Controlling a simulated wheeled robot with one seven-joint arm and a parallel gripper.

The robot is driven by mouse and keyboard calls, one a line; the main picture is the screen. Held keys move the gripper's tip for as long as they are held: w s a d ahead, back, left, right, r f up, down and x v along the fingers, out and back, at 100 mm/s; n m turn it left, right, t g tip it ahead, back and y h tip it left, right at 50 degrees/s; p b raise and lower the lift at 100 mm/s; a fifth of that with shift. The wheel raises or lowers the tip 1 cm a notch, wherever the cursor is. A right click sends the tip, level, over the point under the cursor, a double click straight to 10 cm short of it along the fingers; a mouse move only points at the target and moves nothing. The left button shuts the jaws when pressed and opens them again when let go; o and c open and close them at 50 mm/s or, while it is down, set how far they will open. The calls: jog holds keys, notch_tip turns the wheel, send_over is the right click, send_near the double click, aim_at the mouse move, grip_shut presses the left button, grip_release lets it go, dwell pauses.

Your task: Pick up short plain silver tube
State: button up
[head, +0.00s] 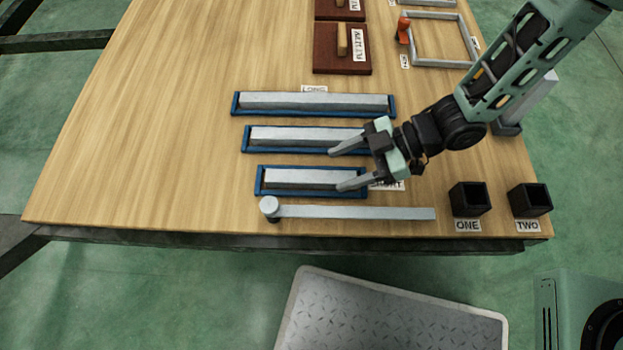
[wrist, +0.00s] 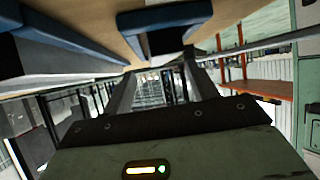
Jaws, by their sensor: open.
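The short plain silver tube (head: 300,177) lies in the nearest and shortest blue tray (head: 262,193), whose label (head: 390,186) is partly hidden by my gripper. My gripper (head: 338,169) is open and empty, its fingers pointing left. In the head view one finger overlaps the right end of the short tube and the other overlaps the middle tray. Contact with the tube cannot be told.
Longer silver tubes lie in the middle tray (head: 248,149) and the long tray (head: 236,110). A silver bar with a round end (head: 355,212) lies along the front edge. Black square holders (head: 469,199) and (head: 530,200) stand front right. The table's left side (head: 150,130) is clear.

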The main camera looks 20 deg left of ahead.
aim_at(311, 176)
jog(key=b+x, duration=0.1)
jog(key=x, duration=0.2)
jog(key=b+x, duration=0.1)
jog(key=x, duration=0.1)
jog(key=shift+a+r+b, duration=0.2)
jog(key=shift+a+b, duration=0.15)
jog(key=shift+a, duration=0.25)
jog(key=c, duration=1.2)
